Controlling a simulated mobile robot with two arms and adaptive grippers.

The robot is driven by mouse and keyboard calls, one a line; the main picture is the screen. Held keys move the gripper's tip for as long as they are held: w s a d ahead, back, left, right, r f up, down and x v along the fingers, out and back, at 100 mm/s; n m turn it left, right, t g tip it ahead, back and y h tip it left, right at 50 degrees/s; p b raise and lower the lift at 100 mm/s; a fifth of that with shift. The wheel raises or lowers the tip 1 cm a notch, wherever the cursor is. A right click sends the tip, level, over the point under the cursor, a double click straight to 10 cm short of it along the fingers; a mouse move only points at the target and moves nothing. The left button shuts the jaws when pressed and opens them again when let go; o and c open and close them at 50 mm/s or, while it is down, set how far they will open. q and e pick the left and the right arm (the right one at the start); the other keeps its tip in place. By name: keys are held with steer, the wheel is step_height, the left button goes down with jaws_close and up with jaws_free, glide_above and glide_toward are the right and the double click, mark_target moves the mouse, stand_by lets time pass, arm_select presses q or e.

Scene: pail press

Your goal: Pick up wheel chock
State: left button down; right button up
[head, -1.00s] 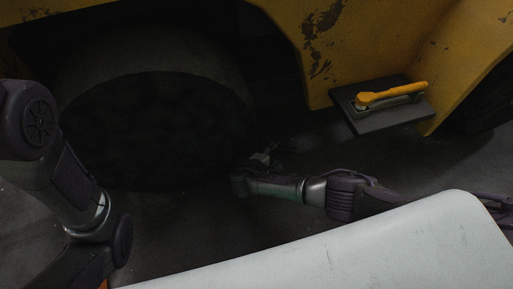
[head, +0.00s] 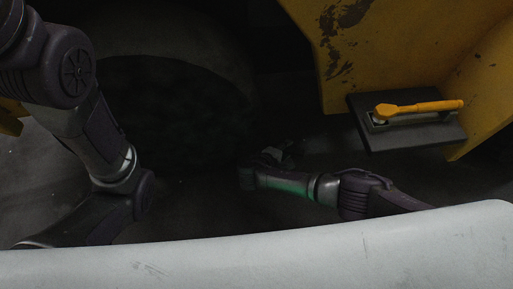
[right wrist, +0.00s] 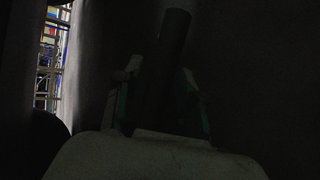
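I cannot clearly make out a wheel chock; the floor by the big dark tyre (head: 165,110) is in deep shadow. My right gripper (head: 282,153) is low beside the tyre's right side in the head view, small and dim. In the right wrist view, the right gripper (right wrist: 163,75) has a dark bar (right wrist: 172,45) standing between its two fingers. I cannot tell whether the fingers touch the bar, or what the bar belongs to. My left arm comes in at the left of the head view, but its gripper does not show.
A yellow vehicle body (head: 400,50) with chipped paint hangs above right. A dark step plate (head: 415,135) on it carries a yellow-orange handle (head: 420,107). A pale, rounded surface (head: 260,262) fills the bottom of the head view. Bright shelving (right wrist: 50,60) shows far left in the wrist view.

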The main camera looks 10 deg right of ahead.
jaws_close()
stand_by(0.3)
